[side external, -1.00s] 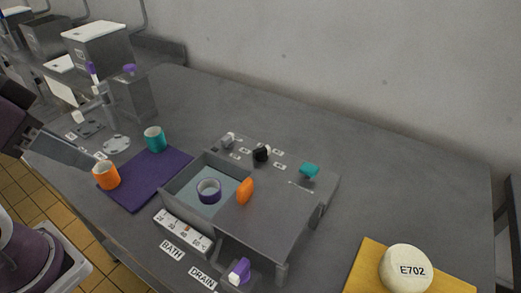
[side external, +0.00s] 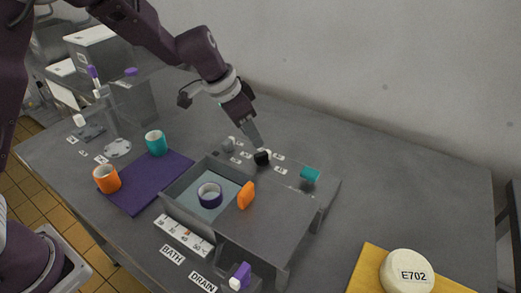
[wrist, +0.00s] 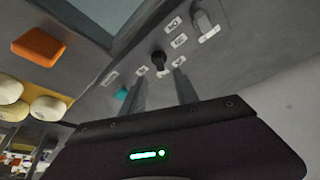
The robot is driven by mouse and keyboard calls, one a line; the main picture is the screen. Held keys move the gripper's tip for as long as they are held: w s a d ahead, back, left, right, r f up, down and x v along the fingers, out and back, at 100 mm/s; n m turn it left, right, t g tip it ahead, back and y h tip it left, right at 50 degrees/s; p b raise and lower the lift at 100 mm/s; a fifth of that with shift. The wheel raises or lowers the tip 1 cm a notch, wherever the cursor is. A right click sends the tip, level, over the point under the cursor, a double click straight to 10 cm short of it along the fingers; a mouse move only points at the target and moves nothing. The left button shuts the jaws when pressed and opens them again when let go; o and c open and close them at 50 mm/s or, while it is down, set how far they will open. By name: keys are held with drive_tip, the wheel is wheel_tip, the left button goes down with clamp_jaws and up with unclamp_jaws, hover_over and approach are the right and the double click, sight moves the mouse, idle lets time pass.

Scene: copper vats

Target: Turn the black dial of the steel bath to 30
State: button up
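The steel bath (side external: 274,224) stands on the grey bench with an open basin at its left. Its black dial (side external: 262,158) sits on the back panel, with small white labels around it; the numbers are too small to read. My gripper (side external: 257,144) points down at the dial from above and behind. In the wrist view the black dial (wrist: 158,60) lies just beyond and between the tips of my two fingers (wrist: 160,80). The fingers are apart, with nothing between them. I cannot tell whether a fingertip touches the dial.
A grey knob (side external: 229,144) and a teal handle (side external: 310,174) flank the dial. The right bench is mostly clear.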

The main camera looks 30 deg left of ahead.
sight(262, 153)
drive_tip(key=x, duration=0.7)
drive_tip(key=shift+f, duration=0.15)
clamp_jaws()
